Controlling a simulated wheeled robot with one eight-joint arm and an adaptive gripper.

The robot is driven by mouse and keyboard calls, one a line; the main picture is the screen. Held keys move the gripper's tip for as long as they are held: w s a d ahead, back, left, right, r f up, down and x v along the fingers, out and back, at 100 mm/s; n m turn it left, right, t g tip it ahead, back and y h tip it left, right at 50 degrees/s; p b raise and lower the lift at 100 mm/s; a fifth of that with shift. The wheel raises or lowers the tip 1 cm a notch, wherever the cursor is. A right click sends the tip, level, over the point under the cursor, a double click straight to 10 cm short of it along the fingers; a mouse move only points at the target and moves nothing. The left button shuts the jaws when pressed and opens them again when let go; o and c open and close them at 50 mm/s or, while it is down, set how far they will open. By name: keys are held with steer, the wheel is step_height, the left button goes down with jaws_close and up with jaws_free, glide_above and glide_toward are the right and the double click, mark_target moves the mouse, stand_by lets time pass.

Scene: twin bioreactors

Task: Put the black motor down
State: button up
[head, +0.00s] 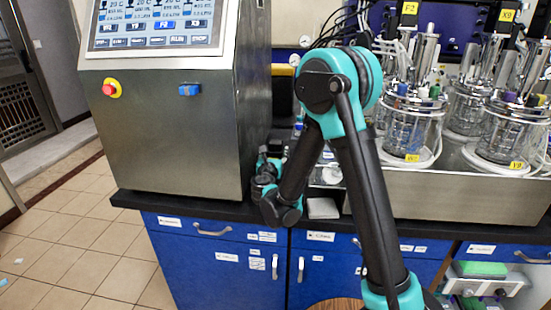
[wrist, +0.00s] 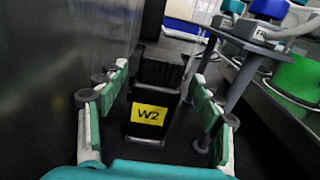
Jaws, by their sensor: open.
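The black motor (wrist: 152,115), with a yellow W2 label, shows in the wrist view between the two fingers of my gripper (wrist: 160,84). The fingers are spread, with a visible gap on each side of the motor, so it is not gripped. It appears to stand on the dark bench top, though its base is partly hard to make out. In the head view my gripper (head: 266,168) is low beside the steel cabinet, partly behind my own arm. I cannot make out the motor there.
The steel control cabinet (head: 170,130) with a screen stands close on the left. Glass bioreactor vessels (head: 412,130) stand on a steel base to the right. In the wrist view grey posts (wrist: 240,80) rise close to the right finger. The black bench top (head: 140,200) has little free room.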

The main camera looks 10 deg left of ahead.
mark_target(277, 141)
steer(key=shift+w+d+r, duration=0.1)
steer(key=shift+w+r, duration=0.1)
steer(key=shift+w, duration=1.65)
steer(key=shift+w+r, duration=0.2)
steer(key=shift+w, duration=1.6)
jaws_close()
